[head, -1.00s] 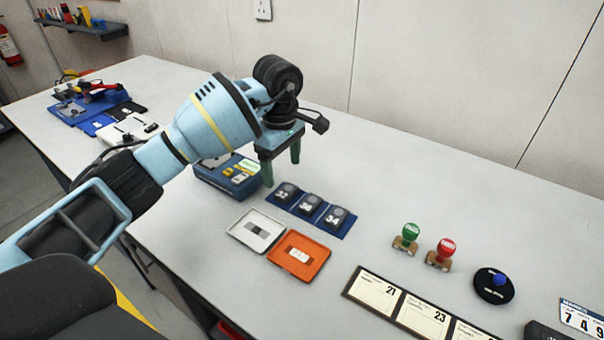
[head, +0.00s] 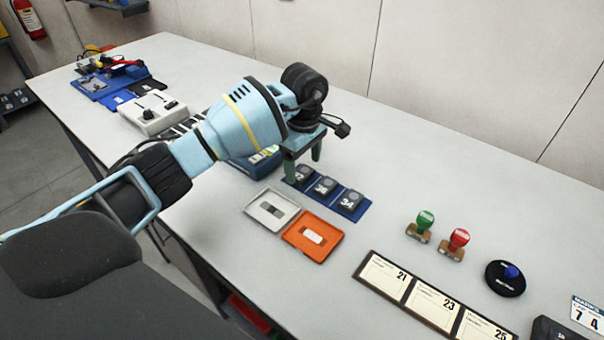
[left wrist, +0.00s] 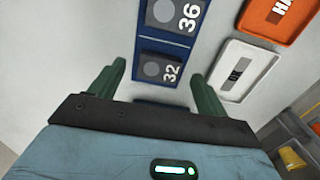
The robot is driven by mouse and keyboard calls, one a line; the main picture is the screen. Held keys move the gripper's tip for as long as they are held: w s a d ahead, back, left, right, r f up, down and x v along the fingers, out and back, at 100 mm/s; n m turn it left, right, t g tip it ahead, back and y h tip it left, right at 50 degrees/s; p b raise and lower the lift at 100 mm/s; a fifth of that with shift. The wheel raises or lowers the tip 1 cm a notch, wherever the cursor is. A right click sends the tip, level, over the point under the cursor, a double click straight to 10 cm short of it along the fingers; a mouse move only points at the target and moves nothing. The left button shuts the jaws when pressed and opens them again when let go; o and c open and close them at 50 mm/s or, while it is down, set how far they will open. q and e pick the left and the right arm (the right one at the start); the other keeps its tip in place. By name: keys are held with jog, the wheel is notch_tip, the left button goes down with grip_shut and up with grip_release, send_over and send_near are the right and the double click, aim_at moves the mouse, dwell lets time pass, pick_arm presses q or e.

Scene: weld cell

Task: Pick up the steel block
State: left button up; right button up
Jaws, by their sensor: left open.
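The rack holds three dark blocks with grey discs, numbered 32 (head: 305,174), 36 (head: 325,186) and 34 (head: 351,200). In the left wrist view the fingers (left wrist: 157,78) stand either side of block 32 (left wrist: 163,68), apart from it, with block 36 (left wrist: 172,14) beyond. I cannot tell which piece is the steel block. My right gripper is out of view.
An orange tray (head: 328,249) sits beside the white tray. Two stamps, green (head: 424,222) and red (head: 458,240), a black round base with a blue knob (head: 506,278) and a card strip (head: 430,301) stand to the right. A blue box (head: 248,168) is partly behind my arm.

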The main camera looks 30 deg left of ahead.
pick_arm(q)
notch_tip(320, 180, down, 2)
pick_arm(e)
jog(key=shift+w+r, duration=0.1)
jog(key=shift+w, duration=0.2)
pick_arm(q)
jog(key=c, duration=1.3)
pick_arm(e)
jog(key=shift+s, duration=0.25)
pick_arm(q)
jog(key=shift+o, duration=0.2)
jog(key=shift+r, duration=0.15)
jog(key=shift+r, duration=0.5)
notch_tip(320, 180, up, 2)
jog(key=shift+w+r, duration=0.1)
jog(key=shift+r, duration=0.05)
jog(key=s+d, duration=0.1)
jog(key=s, duration=0.4)
jog(key=s+d+r, duration=0.1)
jog(key=s, duration=0.4)
jog(key=s+d, duration=0.1)
jog(key=s, duration=0.4)
jog(key=shift+s+d+r, duration=0.2)
jog(key=shift+s+d, duration=0.05)
jog(key=shift+s, duration=0.15)
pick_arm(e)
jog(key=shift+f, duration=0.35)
pick_arm(q)
jog(key=shift+w+r, duration=0.1)
